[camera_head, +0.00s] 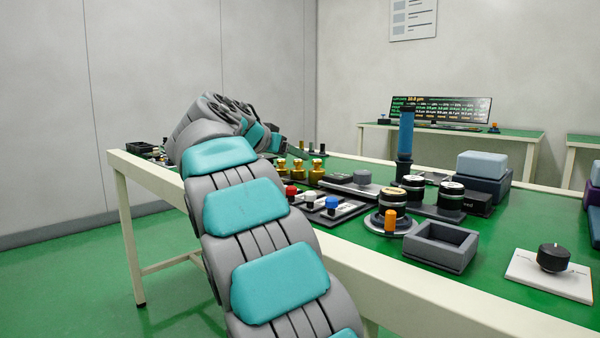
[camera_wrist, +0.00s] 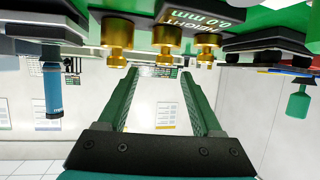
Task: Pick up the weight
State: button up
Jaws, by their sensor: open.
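Three brass weights with knobs stand in a row on the green table: left (camera_head: 281,167), middle (camera_head: 298,168) and right (camera_head: 317,170). In the wrist view, which looks upside down, brass weights show at the top: one at left (camera_wrist: 117,45), one in the middle (camera_wrist: 166,38) and one at right (camera_wrist: 206,47). My gripper (camera_wrist: 163,75) has its two green fingers spread with nothing between them. The fingertips point toward the weights, seemingly apart from them. In the head view my arm hides the gripper's fingers.
Red, white and blue knobs (camera_head: 332,203) on a dark board stand in front of the weights. The table's cream edge (camera_head: 400,290) runs along the front.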

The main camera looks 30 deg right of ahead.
aim_at(298, 160)
jog(key=x, duration=0.4)
jog(key=shift+w+a+f, duration=0.15)
jog(key=shift+w+f, duration=0.1)
jog(key=shift+w+d+f, duration=0.15)
jog(key=shift+w+d, duration=0.05)
jog(key=shift+d, duration=0.2)
jog(key=shift+c, duration=0.2)
grip_shut()
